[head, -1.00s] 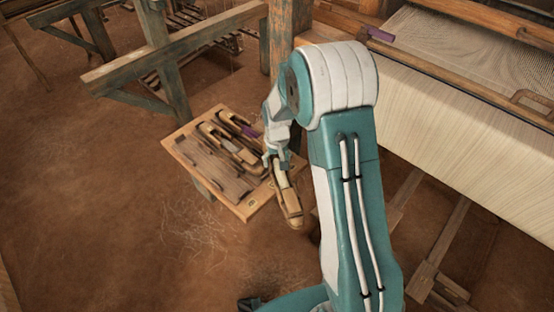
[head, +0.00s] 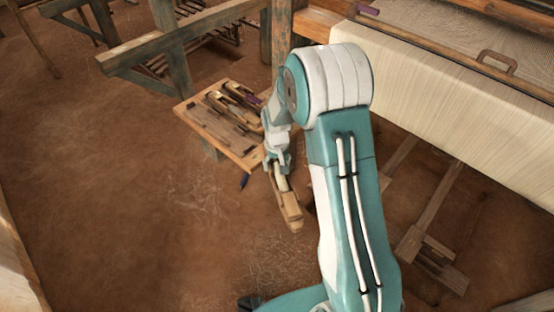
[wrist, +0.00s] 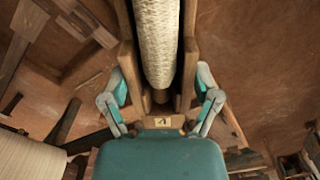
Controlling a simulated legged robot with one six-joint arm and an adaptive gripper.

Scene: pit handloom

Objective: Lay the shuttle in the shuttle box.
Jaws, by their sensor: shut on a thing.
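My gripper (head: 279,166) is shut on a wooden shuttle (head: 291,212) and holds it in the air beside the near right corner of a small wooden stand. In the wrist view the shuttle (wrist: 126,62) lies lengthwise between my two fingers (wrist: 160,92). A thick cream yarn winding (wrist: 157,45) fills its hollow, and a small marked plate (wrist: 163,122) shows at its near end. I cannot make out the shuttle box for certain; the loom's beater (head: 430,48) runs along the upper right, with a purple piece (head: 367,10) at its left end.
The stand (head: 245,158) carries several other shuttles and tools. Loom posts and beams (head: 180,45) stand behind it. Pale warp cloth (head: 450,95) slopes down at the right, above wooden treadles (head: 435,215). The earth floor (head: 130,200) at the left is clear, with loose threads.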

